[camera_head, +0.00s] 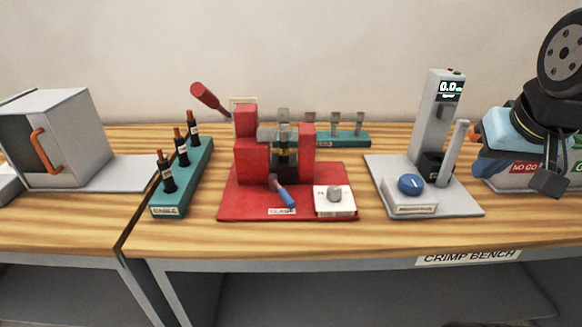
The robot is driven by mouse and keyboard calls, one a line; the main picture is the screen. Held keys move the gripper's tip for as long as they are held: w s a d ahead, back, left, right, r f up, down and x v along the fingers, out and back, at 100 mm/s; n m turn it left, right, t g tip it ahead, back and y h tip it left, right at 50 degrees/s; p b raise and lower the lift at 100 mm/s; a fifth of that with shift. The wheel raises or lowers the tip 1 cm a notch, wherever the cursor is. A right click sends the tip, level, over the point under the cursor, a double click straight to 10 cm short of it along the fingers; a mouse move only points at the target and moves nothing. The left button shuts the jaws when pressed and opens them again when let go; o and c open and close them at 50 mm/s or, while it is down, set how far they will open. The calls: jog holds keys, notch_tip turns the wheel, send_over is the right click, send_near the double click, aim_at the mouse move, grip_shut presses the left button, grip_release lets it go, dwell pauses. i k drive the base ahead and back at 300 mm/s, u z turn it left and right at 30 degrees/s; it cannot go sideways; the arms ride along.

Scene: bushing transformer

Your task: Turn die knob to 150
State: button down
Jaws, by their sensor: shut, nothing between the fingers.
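A round grey knob (334,193) sits on a white box with small dark markings, at the front right of the red press. I take it for the die knob; its pointer and numbers are too small to read. My gripper (549,182) hangs at the right edge, in front of the red NO GO label, well to the right of the grey knob and apart from it. It is shut and empty, and part of my arm is cut off by the picture edge.
The red press (245,160) has a raised red-tipped lever and a blue-tipped handle. A blue knob (410,184) and a tall grey gauge (436,115) reading 0.0 stand between it and my gripper. A teal rack (185,190) holds dark bottle-like pieces. Front bench strip is clear.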

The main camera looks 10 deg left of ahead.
aim_at(333, 194)
jog(key=z, duration=0.25)
jog(key=k, duration=1.3)
jog(key=u, duration=0.65)
jog(key=i, duration=1)
jog(key=z, duration=0.1)
